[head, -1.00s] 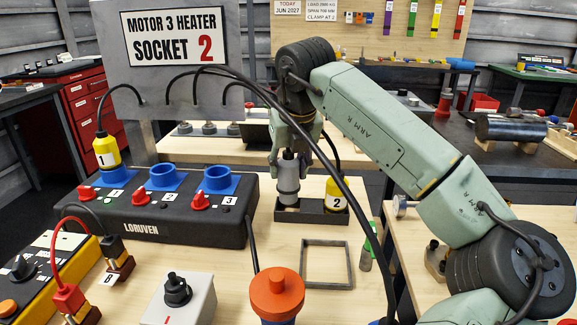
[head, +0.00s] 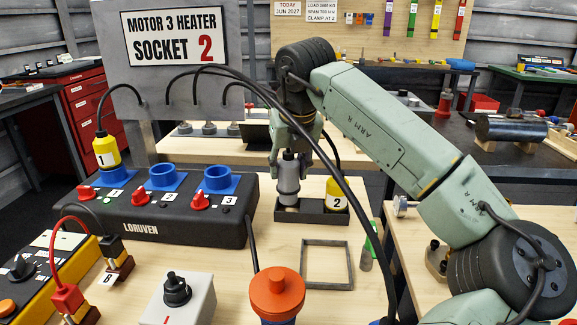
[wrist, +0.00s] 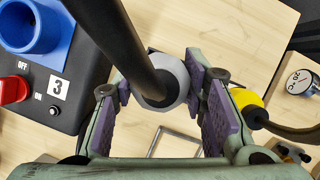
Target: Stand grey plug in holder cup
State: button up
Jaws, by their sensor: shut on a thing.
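The grey plug (head: 288,184) is upright in my gripper (head: 290,153), with its cable rising from the top. In the wrist view the plug (wrist: 172,82) sits between the purple finger pads of my gripper (wrist: 165,98). The plug's lower end is over or inside the left part of the black holder (head: 318,217). I cannot tell whether it rests on the bottom. The yellow plug marked 2 (head: 336,194) stands in the right part of the same holder. It also shows beside the right finger in the wrist view (wrist: 244,98).
The black socket box (head: 150,222) with blue sockets stands to the left, and yellow plug 1 (head: 106,152) is in its first socket. A thin square frame (head: 327,264) lies in front of the holder. An orange-capped post (head: 277,292) and a grey switch box (head: 190,302) stand nearer.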

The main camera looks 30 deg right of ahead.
aim_at(291, 165)
jog(key=shift+f+b, duration=1.55)
jog(key=shift+f, duration=0.4)
jog(key=o, duration=1.3)
jog(key=shift+v, duration=3.8)
